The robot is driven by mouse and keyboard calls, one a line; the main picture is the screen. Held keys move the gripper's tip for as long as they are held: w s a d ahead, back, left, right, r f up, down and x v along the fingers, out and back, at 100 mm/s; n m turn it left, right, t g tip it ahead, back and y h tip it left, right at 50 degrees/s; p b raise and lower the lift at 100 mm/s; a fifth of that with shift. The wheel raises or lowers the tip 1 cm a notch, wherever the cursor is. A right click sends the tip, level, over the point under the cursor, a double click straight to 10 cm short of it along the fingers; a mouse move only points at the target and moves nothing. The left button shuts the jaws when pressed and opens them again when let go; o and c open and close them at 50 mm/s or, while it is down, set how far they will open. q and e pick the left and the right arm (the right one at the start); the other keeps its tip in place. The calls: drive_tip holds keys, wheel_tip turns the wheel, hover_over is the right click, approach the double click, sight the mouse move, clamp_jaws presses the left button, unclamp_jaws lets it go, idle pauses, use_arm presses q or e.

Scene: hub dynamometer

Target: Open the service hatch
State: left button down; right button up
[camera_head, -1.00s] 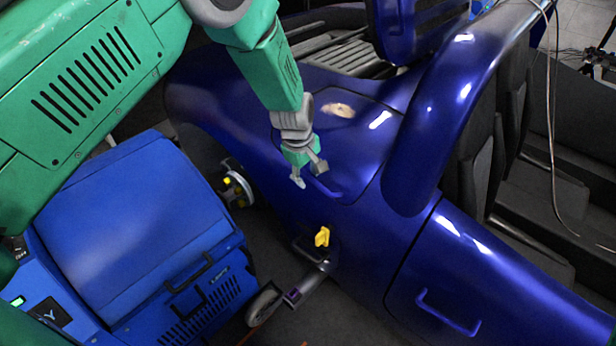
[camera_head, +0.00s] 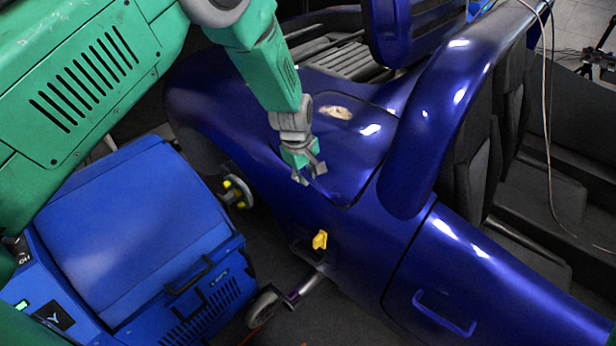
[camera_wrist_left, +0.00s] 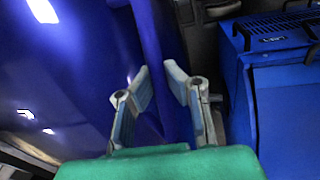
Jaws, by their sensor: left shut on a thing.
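The service hatch (camera_head: 352,152) looks to be the dark blue panel outlined by a seam on the blue car body. Whether it stands ajar I cannot tell. My left gripper (camera_head: 309,176) is at the hatch's lower left edge, shut on its handle, which the fingers mostly hide in the head view. In the left wrist view, the fingers of my left gripper (camera_wrist_left: 160,85) stand on both sides of a blue bar, the hatch handle (camera_wrist_left: 149,45). My right gripper is not in view.
A blue machine (camera_head: 140,225) stands at the lower left. A wheel hub (camera_head: 236,191) and a yellow knob (camera_head: 320,240) on a wheeled stand are below the gripper. The car door with its own handle (camera_head: 443,313) is at the lower right. Dark seats (camera_head: 480,180) lie beyond.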

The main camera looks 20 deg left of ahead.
use_arm(q)
drive_tip(key=shift+m, duration=0.3)
drive_tip(key=r+p, duration=0.2)
drive_tip(key=r, duration=0.1)
drive_tip(key=r+p, duration=0.1)
drive_tip(key=r, duration=0.2)
drive_tip(key=r+p, duration=0.2)
drive_tip(key=r, duration=0.2)
drive_tip(key=shift+w+a+p, duration=0.15)
drive_tip(key=shift+w+p, duration=0.1)
drive_tip(key=shift+p, duration=0.1)
wheel_tip(320, 180, up, 9)
drive_tip(key=w+d+p, duration=0.1)
drive_tip(key=w+p, duration=0.1)
drive_tip(key=p, duration=0.2)
drive_tip(key=shift+w+m+h+p, duration=0.3)
drive_tip(key=shift+w+p, duration=0.05)
drive_tip(key=shift+f, duration=0.15)
